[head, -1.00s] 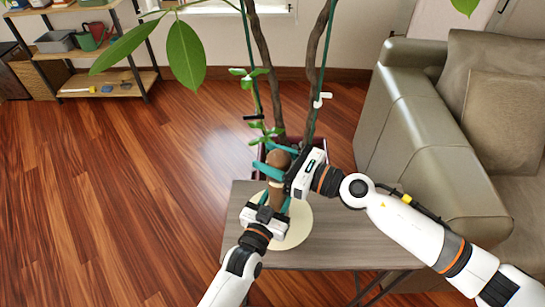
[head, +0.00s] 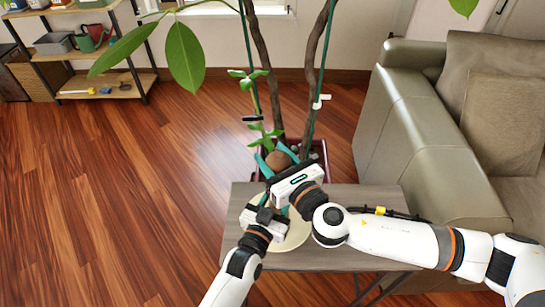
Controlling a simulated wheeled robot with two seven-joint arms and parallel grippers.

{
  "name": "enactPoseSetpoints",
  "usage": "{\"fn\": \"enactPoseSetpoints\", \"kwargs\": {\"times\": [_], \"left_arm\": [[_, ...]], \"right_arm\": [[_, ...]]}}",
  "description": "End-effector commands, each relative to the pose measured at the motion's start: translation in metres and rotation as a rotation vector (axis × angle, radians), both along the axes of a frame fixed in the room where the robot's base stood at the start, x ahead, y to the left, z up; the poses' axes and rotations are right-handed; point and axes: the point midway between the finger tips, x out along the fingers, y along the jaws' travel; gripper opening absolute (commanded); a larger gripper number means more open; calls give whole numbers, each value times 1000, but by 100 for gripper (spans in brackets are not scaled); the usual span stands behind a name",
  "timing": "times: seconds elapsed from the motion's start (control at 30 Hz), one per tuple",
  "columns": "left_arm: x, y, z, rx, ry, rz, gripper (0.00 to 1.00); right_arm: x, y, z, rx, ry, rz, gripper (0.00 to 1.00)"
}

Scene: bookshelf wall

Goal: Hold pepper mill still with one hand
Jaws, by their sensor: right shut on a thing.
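The brown wooden pepper mill (head: 278,160) stands over a round cream mat (head: 297,233) on the small grey-brown table; only its rounded top shows clearly. My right gripper (head: 275,161) is shut on the pepper mill near its top, with teal fingers on either side of it. My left gripper (head: 271,200) is low at the mill, over the mat. My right gripper covers much of its fingers and the mill's lower body, so I cannot tell whether the left one grips it.
A potted plant (head: 308,90) with woody stems stands right behind the table (head: 350,250). A grey-green leather armchair (head: 420,130) is close on the right. A shelf (head: 110,85) is at the back left. The wooden floor on the left is clear.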

Motion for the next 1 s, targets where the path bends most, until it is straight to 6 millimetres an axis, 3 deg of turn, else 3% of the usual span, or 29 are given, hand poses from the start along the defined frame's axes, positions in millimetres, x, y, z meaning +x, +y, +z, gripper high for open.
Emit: {"fn": "enactPoseSetpoints", "kwargs": {"times": [0.4,1.0], "left_arm": [[-2,0,-6,6,13,-3,11],[-2,0,-6,4,12,-2,11]], "right_arm": [[2,-3,-1,0,2,-242,25],[3,-7,-3,-6,4,-302,25]]}}
